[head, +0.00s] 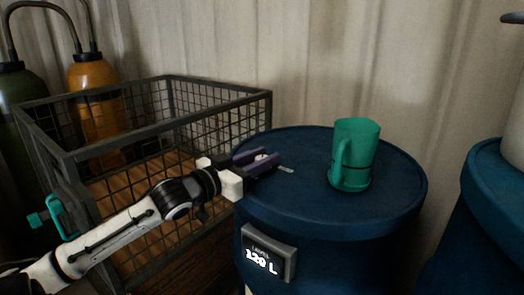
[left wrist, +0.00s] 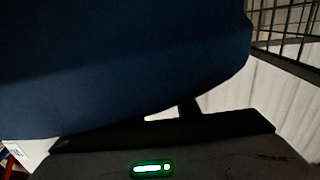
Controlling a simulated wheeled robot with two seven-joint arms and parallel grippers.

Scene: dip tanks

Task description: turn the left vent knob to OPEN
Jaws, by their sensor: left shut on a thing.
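The left blue drum (head: 300,205) has a flat lid, and a small light knob (head: 262,157) shows near its left edge, mostly hidden by my fingers. My left gripper (head: 258,165) reaches in over the lid from the left, its dark purple fingers shut on the knob. A small pale plate (head: 286,169) lies on the lid just beyond the fingertips; I cannot read any marking on it. The knob's pointing direction cannot be told. The left wrist view shows the drum's dark blue side (left wrist: 120,70) up close, not the knob. My right gripper is not in view.
A green mug (head: 355,155) stands upright on the lid, right of my gripper. A display (head: 268,252) on the drum's front reads about 120 L. A wire-mesh crate (head: 160,225) stands left, beneath my arm. Another blue drum (head: 490,195) stands right.

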